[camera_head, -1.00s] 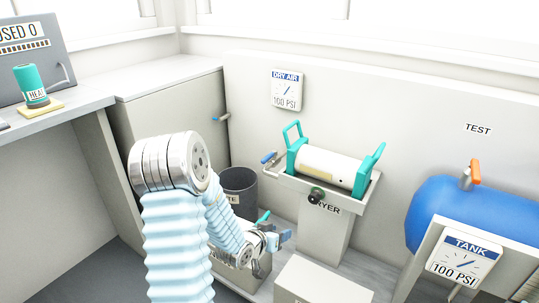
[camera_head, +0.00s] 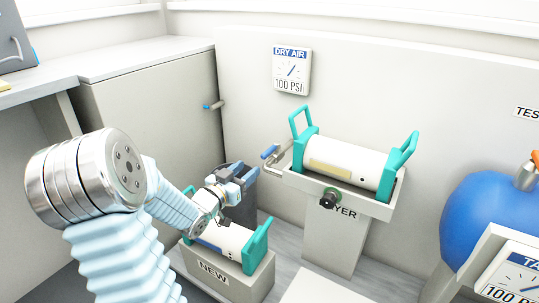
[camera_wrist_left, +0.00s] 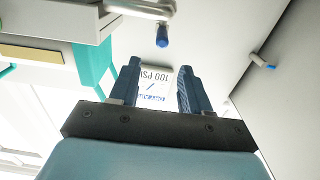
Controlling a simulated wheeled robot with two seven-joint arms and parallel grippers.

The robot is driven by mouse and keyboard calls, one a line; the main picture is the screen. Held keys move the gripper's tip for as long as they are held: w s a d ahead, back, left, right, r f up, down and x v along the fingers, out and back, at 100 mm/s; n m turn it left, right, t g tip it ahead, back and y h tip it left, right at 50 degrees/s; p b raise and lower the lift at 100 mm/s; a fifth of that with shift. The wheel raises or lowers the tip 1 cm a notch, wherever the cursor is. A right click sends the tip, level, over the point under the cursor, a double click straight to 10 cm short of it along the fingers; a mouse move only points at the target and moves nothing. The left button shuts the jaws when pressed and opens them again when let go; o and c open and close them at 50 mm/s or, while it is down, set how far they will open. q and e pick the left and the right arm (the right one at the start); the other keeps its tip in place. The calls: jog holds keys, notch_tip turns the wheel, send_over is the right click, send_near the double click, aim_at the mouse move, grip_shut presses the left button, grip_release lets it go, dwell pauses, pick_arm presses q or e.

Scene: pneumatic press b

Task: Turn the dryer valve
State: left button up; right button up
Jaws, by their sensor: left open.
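The dryer (camera_head: 350,165) is a white cylinder with teal handles in a grey cradle on a pedestal. A small valve with a blue-tipped lever (camera_head: 270,151) sticks out from the cradle's left end. The same blue-tipped lever (camera_wrist_left: 163,36) shows at the top of the left wrist view, just beyond the fingertips. My left gripper (camera_head: 246,168) is open and empty, to the left of and slightly below the valve, apart from it. In the left wrist view its two blue fingers (camera_wrist_left: 159,68) are spread. My right gripper is not in view.
A dry air gauge (camera_head: 291,71) reading 100 PSI hangs on the wall behind. A "NEW" box (camera_head: 240,281) holding a second teal-handled cylinder (camera_head: 222,240) stands below my left gripper. A wall valve (camera_head: 213,105) is on the left. A blue tank (camera_head: 485,220) stands right.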

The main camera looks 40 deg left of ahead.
aim_at(279, 143)
pick_arm(q)
jog(key=w, duration=0.4)
jog(key=w+a, duration=0.1)
jog(key=w, duration=0.9)
jog(key=shift+a+f, duration=0.2)
jog(key=shift+a, duration=0.15)
grip_shut()
